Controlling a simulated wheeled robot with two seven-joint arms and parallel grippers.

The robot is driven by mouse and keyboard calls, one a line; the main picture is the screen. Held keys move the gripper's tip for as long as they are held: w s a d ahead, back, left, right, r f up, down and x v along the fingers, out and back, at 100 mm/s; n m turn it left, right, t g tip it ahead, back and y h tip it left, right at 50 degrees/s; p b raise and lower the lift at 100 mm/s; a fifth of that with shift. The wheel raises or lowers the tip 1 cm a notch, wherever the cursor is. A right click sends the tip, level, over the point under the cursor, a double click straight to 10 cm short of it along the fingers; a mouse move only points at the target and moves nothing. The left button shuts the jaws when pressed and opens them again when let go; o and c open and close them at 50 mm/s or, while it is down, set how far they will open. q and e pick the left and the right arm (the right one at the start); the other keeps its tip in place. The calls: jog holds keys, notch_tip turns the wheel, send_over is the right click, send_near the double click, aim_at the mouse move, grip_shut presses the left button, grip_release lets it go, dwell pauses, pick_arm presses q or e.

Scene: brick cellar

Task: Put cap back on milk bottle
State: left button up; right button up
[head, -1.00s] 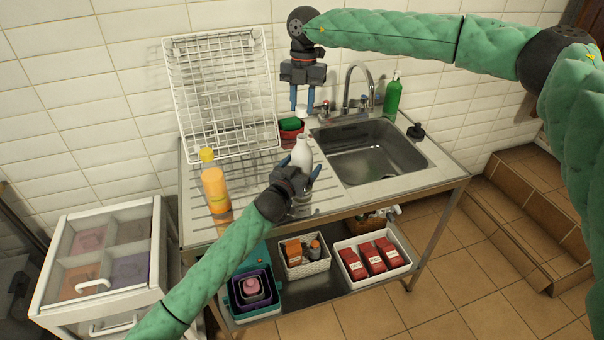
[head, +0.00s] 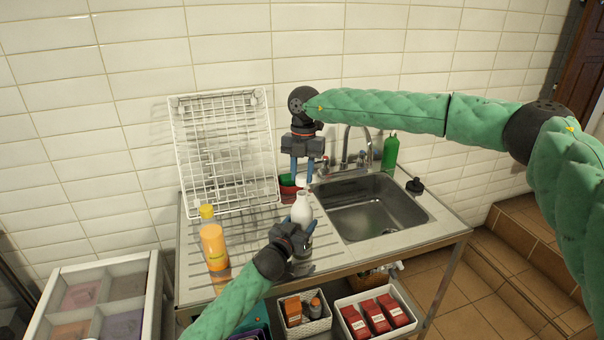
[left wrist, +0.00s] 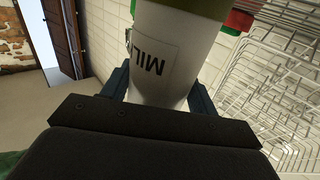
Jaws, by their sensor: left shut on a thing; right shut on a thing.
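The white milk bottle (head: 302,212) is upright over the ribbed drainboard. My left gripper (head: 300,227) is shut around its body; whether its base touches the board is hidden. In the left wrist view the bottle (left wrist: 160,60) sits between the fingers, with a printed label. My right gripper (head: 301,180) points down directly above the bottle mouth in the head view. It is shut on a small white piece, apparently the cap (head: 302,182), largely covered by the fingers. A narrow gap seems to separate it from the mouth.
A white wire rack (head: 225,150) leans on the wall behind. A yellow-orange bottle (head: 214,247) stands left on the drainboard. A red pot with a green sponge (head: 288,186) is behind the grippers. The sink (head: 372,207) and a green bottle (head: 390,152) are to the right.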

jog(key=shift+f, duration=0.55)
jog(key=shift+f, duration=0.9)
jog(key=shift+f, duration=0.5)
pick_arm(q)
grip_shut()
pick_arm(e)
jog(key=m, duration=0.4)
jog(key=shift+d+m, duration=0.1)
jog(key=shift+m, duration=0.2)
jog(key=m, duration=0.4)
jog(key=shift+t+y, duration=0.4)
jog(key=m, duration=0.8)
jog(key=shift+s+t, duration=0.1)
jog(key=shift+t, duration=0.3)
